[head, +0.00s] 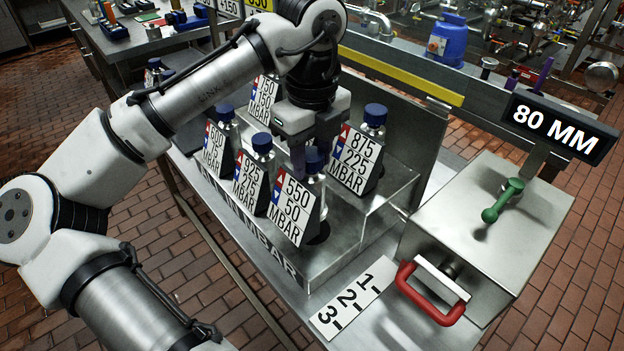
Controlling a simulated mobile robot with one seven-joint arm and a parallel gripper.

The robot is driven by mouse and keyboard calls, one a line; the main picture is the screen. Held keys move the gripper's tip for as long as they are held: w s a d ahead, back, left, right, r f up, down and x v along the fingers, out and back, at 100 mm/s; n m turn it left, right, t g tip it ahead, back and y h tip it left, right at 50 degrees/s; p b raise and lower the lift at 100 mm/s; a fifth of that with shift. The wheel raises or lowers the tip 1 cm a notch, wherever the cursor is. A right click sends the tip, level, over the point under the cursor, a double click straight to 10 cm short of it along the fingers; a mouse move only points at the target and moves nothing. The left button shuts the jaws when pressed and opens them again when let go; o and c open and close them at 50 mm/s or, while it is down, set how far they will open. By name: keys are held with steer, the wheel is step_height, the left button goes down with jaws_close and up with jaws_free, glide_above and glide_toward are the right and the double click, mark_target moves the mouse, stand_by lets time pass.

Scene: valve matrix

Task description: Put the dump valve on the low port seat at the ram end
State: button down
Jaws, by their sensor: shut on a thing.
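My gripper (308,160) points down at the front right of the valve group, shut on a blue-capped steel valve (315,186). A tilted card (294,210) reading 550 / 50 MBAR stands in front of this valve and hides part of it. A dark round spot (319,234) shows just below it on the steel surface; I cannot tell whether it is a seat or whether the valve touches it. No name on the valve marks it as the dump valve. I cannot make out a low port seat clearly.
Other blue-capped valves with cards stand close by, including 925 (252,183) and 875 / 225 (355,161). A steel box (490,235) with a red handle (432,294) and an 80 MM display (556,128) stands right.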

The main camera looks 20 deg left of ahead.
mark_target(312, 180)
steer(key=shift+f, duration=2.65)
steer(key=c, duration=0.9)
jaws_free()
step_height(312, 180, up, 12)
steer(key=shift+r, duration=0.15)
